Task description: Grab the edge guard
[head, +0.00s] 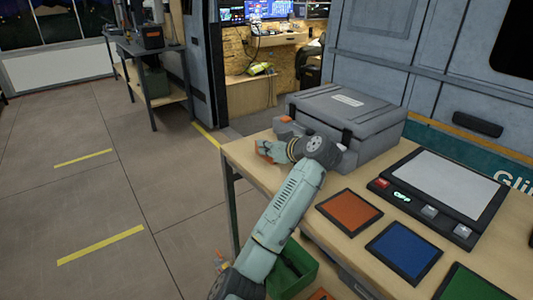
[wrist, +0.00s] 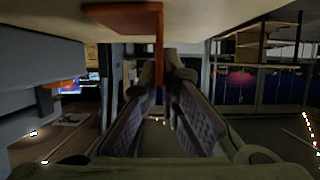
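The edge guard (wrist: 124,18) is an orange-red angled piece at the table's edge, at the top of the wrist view. Its thin upright part hangs down from the table level, between the tips of my gripper (wrist: 163,80). My two padded fingers stand apart with a gap between them, one on each side of that part. I cannot tell whether either touches it. In the head view my gripper is mostly hidden by my wrist, at the table's far left corner, where an orange-red patch (head: 267,151) shows.
The wooden table (head: 262,185) carries a grey case (head: 355,125) close to my wrist, a control panel (head: 440,190), and orange (head: 348,211) and blue (head: 403,250) pads. A green bin (head: 300,270) is below its edge. The floor to the left is open.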

